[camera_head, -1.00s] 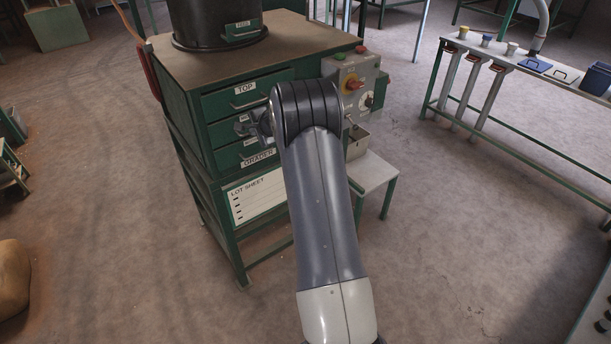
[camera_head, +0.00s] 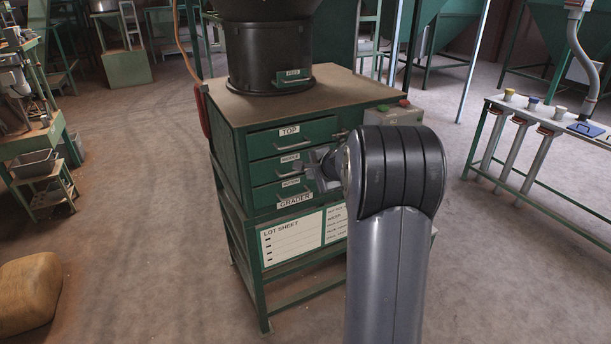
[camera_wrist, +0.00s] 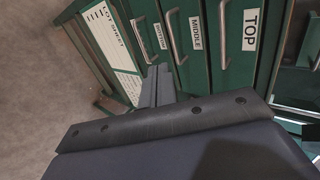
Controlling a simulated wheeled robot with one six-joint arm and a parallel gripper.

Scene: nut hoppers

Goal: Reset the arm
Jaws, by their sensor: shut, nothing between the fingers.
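My gripper (camera_head: 314,168) is partly hidden behind my own wrist in the head view, in front of the green grader cabinet's drawers. In the wrist view my gripper (camera_wrist: 157,75) is shut and empty, with the fingers together near the bottom drawer. The cabinet (camera_head: 222,147) has drawers labelled top (camera_head: 290,140), middle and bottom. The drawers look closed. In the wrist view the top drawer (camera_wrist: 250,60) and middle drawer (camera_wrist: 207,60) show with their handles. I cannot tell whether the fingertips touch the cabinet.
A black drum (camera_head: 268,55) stands on the cabinet. A lot sheet (camera_head: 292,240) hangs below the drawers. A sack (camera_head: 30,292) lies on the floor at left. A bench (camera_head: 545,120) with tubes stands at right. The floor between sack and cabinet is clear.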

